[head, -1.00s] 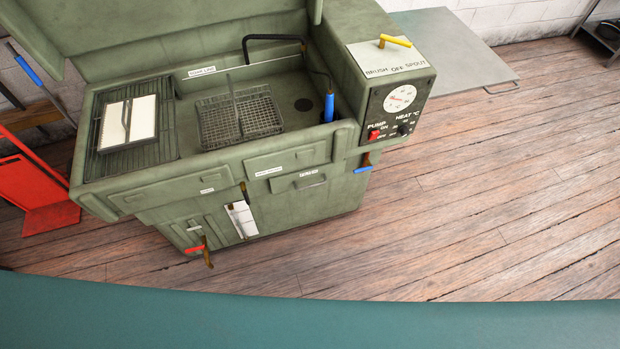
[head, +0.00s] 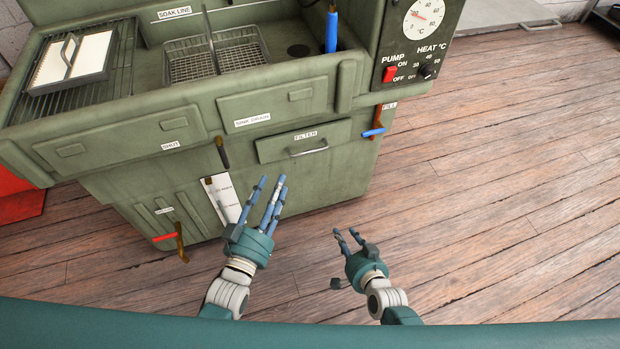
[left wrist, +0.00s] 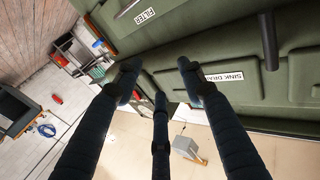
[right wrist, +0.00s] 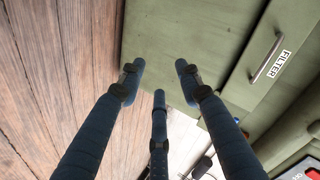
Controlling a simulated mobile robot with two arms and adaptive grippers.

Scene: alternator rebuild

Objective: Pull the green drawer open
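The green drawer (head: 275,152), labelled FILTER, is closed in the front of the green washing cabinet. Its metal bar handle (head: 309,151) is below the label. The handle also shows in the right wrist view (right wrist: 266,58), at upper right. My right gripper (head: 347,234) is open and empty, lower and right of the drawer. Both are apart from the handle.
A dark lever (head: 222,153) sticks out left of the drawer, below the SINK DRAIN panel (head: 275,103). A blue-handled FILL lever (head: 374,132) is at its right. The wooden floor (head: 500,190) at right is clear.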

